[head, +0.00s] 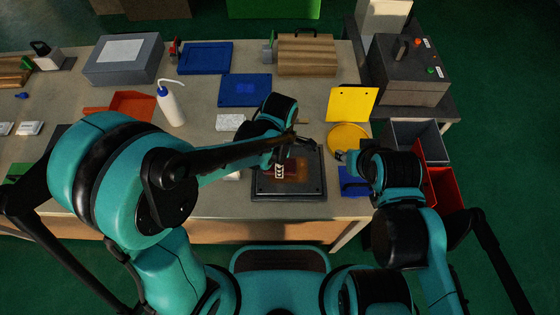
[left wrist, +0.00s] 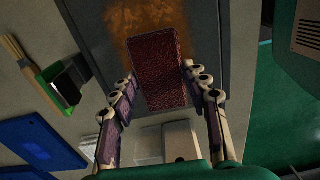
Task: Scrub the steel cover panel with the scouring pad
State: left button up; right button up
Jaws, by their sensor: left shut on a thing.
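The dark steel cover panel (head: 260,186) lies flat near the bench's front edge, with a rust-brown stain (head: 297,172) on it. In the left wrist view the stain (left wrist: 118,28) spreads at the top, around the pad's far end. The scouring pad (left wrist: 160,75) is a dark red, rough block. My left gripper (left wrist: 157,82) is shut on the pad, one finger on each side, over the panel. I cannot tell whether the pad touches the panel. In the head view my left arm partly covers the gripper and panel. My right gripper (head: 341,156) is beside the yellow disc; its fingers are too small to read.
A yellow disc (head: 347,138) and a yellow sheet (head: 351,103) lie right of the panel. A dark press-like machine (head: 408,68) stands at the right.

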pick_arm(q)
jog(key=shift+f+b, duration=0.55)
jog(key=shift+f, duration=0.05)
jog(key=o, duration=0.7)
jog(key=shift+o, duration=0.2)
jog(key=shift+r+p, duration=0.35)
jog(key=shift+r, duration=0.05)
jog(key=c, duration=0.8)
jog(key=shift+d, duration=0.1)
jog(key=shift+c, duration=0.2)
